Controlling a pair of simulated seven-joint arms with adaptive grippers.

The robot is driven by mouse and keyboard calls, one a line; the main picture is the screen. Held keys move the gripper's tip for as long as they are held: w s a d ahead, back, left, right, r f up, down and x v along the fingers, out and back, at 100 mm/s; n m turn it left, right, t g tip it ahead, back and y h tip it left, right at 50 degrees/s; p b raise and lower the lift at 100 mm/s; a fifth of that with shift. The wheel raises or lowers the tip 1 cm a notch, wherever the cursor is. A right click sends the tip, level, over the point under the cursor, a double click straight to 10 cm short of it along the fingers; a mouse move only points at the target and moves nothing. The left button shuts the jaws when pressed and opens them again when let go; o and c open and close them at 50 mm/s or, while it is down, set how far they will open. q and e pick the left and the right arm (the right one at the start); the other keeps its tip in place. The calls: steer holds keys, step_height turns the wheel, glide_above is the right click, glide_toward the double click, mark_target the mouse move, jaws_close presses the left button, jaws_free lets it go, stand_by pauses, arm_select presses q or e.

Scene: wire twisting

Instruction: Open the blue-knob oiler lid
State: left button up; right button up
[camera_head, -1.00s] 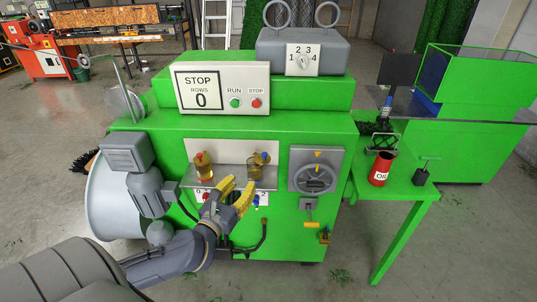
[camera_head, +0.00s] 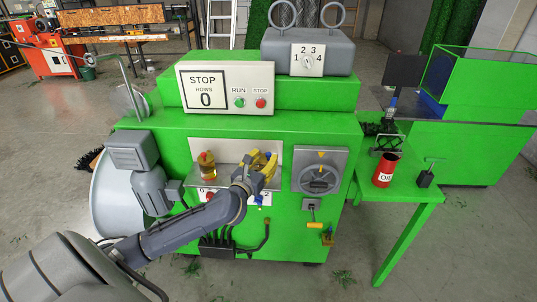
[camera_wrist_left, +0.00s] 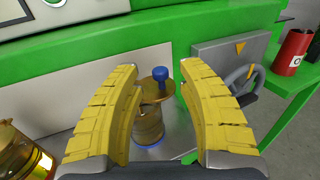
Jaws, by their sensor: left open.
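The blue-knob oiler (camera_wrist_left: 150,122) is an amber cup with a brass lid (camera_wrist_left: 158,86) and a blue knob (camera_wrist_left: 162,80). In the left wrist view it stands between the two yellow fingers of my left gripper (camera_wrist_left: 158,100), which is open. The lid looks tilted over the cup; I cannot tell whether a finger touches it. In the head view my left gripper (camera_head: 262,163) hides most of this oiler. The red-knob oiler (camera_head: 208,166) stands to its left on the same shelf and partly shows in the left wrist view (camera_wrist_left: 22,155). My right gripper is not in view.
The green machine (camera_head: 285,130) carries a STOP panel (camera_head: 226,88) above the shelf and a handwheel (camera_head: 319,179) to the right. A red oil can (camera_head: 385,170) stands on the green side table (camera_head: 410,190).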

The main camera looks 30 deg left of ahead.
mark_target(267, 155)
arm_select(q)
steer(key=shift+w+a, duration=0.15)
steer(key=shift+w, duration=0.6)
steer(key=shift+w+a, duration=0.1)
steer(key=shift+w, duration=0.65)
